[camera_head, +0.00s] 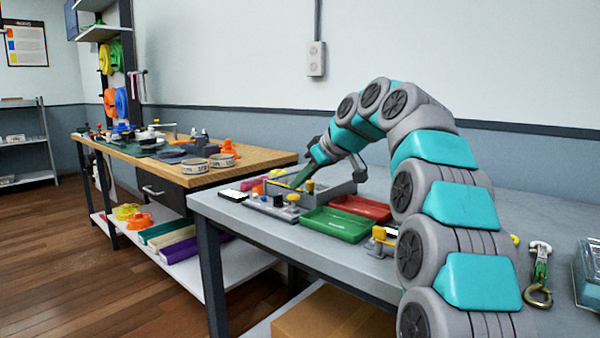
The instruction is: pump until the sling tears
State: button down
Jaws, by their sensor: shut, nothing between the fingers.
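My teal and grey arm arches over the grey bench (540,215) and reaches down to the left. My gripper (313,158) is at its end, small and dark, shut, with nothing seen held in it. It is just above a grey test rig (335,192) at the bench's back left. A slanted green piece (300,178), perhaps the sling, shows at the rig, just below the gripper; I cannot tell whether they touch. A yellow knob (310,186) and another yellow-topped part (293,198) stand by the rig. I cannot make out which part is the pump lever.
A green tray (336,226) and a red tray (361,207) lie in front of and beside the rig. A strap with a hook (539,275) lies at the right. A wooden workbench (255,158) with tape rolls stands left. A cardboard box (330,316) is below.

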aim_at(298, 197)
jog(key=shift+f, duration=0.6)
notch_tip(298, 197, down, 2)
jog(key=shift+f+b, duration=0.2)
jog(key=shift+b, duration=0.95)
